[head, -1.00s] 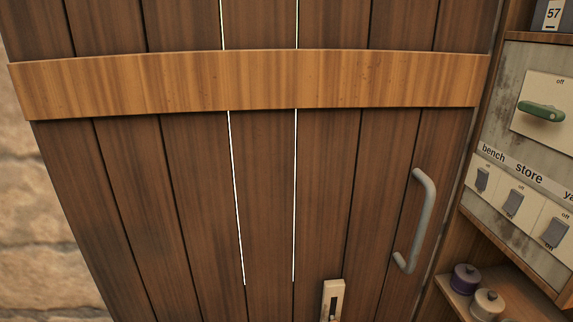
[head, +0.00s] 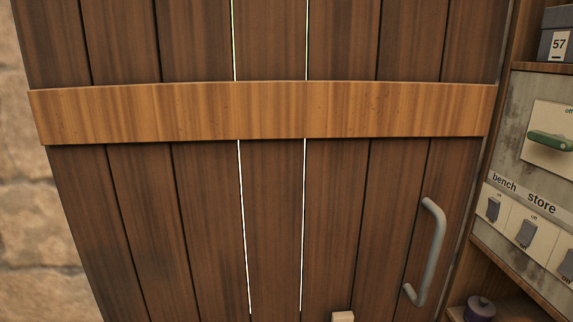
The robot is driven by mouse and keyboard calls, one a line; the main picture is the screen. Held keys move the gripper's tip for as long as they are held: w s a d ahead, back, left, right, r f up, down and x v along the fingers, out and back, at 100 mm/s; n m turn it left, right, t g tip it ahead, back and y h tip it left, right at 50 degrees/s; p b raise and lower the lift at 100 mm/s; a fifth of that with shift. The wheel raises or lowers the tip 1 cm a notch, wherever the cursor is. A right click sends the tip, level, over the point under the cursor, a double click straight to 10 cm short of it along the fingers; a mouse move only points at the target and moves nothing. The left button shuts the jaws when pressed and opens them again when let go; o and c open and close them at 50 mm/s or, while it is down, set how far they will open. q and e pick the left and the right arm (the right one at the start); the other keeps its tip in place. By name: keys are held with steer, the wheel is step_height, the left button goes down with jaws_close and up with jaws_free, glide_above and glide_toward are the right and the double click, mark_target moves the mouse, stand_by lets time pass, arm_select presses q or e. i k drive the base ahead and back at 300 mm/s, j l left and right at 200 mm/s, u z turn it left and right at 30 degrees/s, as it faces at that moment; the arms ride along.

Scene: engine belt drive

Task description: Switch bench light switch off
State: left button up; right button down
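The bench light switch (head: 493,209) is a small grey rocker on a cream plate, under the label "bench" (head: 504,183). It is at the right of the head view, leftmost in a row of similar switches on the panel (head: 508,158). An "off" mark is above it; its exact position is too small to tell. Neither of my grippers is in view.
A plank door (head: 275,200) with a grey handle (head: 432,250) fills the middle. The store switch (head: 526,233) is right of the bench switch. Above is a green lever (head: 550,141). A purple-lidded jar (head: 480,308) stands on a shelf below. A stone wall (head: 25,180) is at left.

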mark_target(492, 212)
steer(key=z, duration=1.25)
